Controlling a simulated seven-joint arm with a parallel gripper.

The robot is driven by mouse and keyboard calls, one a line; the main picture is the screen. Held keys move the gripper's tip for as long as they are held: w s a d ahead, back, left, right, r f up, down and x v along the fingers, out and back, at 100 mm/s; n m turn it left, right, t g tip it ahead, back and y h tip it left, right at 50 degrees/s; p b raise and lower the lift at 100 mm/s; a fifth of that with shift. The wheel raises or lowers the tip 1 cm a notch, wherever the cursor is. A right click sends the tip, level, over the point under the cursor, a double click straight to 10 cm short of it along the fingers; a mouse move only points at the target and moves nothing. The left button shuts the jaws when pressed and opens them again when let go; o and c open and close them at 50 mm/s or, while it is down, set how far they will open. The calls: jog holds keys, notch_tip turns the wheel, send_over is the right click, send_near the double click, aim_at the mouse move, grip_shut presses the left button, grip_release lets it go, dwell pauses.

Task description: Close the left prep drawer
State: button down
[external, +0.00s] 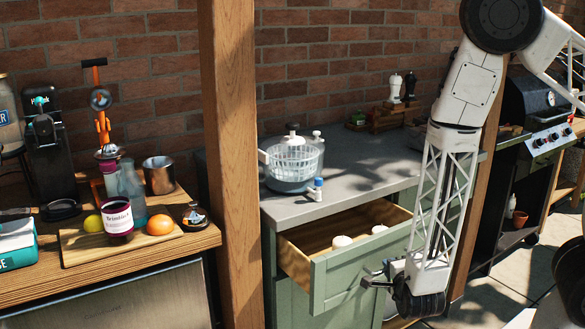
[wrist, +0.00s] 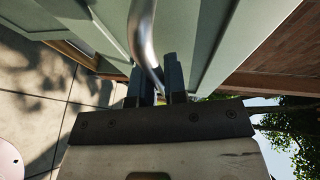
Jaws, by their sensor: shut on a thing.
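The left prep drawer (external: 335,278) is a green-fronted wooden drawer. It stands pulled out from the green cabinet under the grey counter in the external view. White round items (external: 342,241) lie inside it. My gripper (external: 374,277) is at the drawer's front, at its right part. In the wrist view, my gripper's dark fingers (wrist: 157,86) are close together around the curved metal handle (wrist: 145,35), shut on it. The green drawer front (wrist: 190,30) shows behind the handle. My arm hides the right part of the cabinet.
A salad spinner (external: 292,160) and a small blue-capped bottle (external: 315,189) stand on the grey counter (external: 370,160) above. A wooden post (external: 230,150) rises left of the cabinet. A grill (external: 535,110) stands at the right. Paved floor (external: 510,280) is open at the lower right.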

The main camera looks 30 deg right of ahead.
jog(key=w, duration=1.9)
jog(key=shift+w, duration=0.15)
jog(key=c, duration=1.2)
grip_release()
jog(key=shift+v, duration=3.95)
